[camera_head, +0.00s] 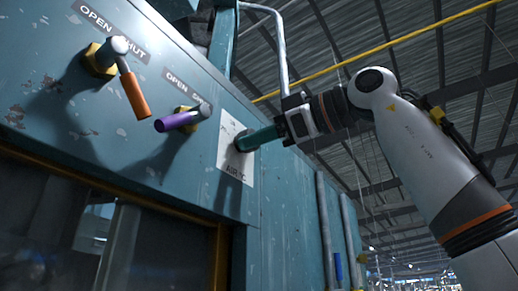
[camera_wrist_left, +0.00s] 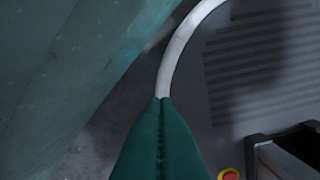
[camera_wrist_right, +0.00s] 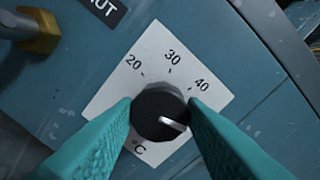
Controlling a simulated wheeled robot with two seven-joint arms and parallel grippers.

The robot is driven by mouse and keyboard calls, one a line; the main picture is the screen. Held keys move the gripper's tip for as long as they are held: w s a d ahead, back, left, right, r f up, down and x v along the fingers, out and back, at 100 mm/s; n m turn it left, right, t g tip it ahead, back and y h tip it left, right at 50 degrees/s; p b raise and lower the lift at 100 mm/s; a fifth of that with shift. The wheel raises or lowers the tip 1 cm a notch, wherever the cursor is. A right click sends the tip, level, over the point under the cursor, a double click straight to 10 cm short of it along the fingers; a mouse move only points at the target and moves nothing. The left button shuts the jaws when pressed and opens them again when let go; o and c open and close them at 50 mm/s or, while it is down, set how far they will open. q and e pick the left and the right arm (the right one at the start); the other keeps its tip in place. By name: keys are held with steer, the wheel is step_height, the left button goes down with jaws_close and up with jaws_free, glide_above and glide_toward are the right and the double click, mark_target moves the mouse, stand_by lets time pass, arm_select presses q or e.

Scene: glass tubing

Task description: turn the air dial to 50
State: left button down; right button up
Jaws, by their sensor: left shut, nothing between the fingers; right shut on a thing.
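In the right wrist view the air dial (camera_wrist_right: 152,103) is a round black knob with a white pointer line, on a white scale plate (camera_wrist_right: 147,60). The plate shows 20, 30 and 40; no 50 is visible, and a finger covers part of the plate's right side. The pointer points right and slightly down, clockwise beyond 40. My right gripper (camera_wrist_right: 160,108) is shut on the dial, one teal finger on each side. In the head view the right gripper (camera_head: 259,138) reaches the plate (camera_head: 233,160), labelled AIR °C. My left gripper (camera_wrist_left: 162,99) is shut and empty, in its wrist view only.
Left of the plate in the head view are an orange-handled valve (camera_head: 134,95) and a purple-handled valve (camera_head: 178,121) under OPEN/SHUT labels. A dark window (camera_head: 60,225) lies below. A pale curved tube (camera_wrist_left: 180,42) shows beyond the left fingertips.

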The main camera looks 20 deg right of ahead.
steer(key=shift+w+f+m, duration=0.1)
steer(key=shift+f+m, duration=0.05)
steer(key=shift+m, duration=0.25)
steer(key=o, duration=1)
steer(key=b+v, duration=0.2)
steer(key=v, duration=1)
steer(key=shift+d, duration=0.1)
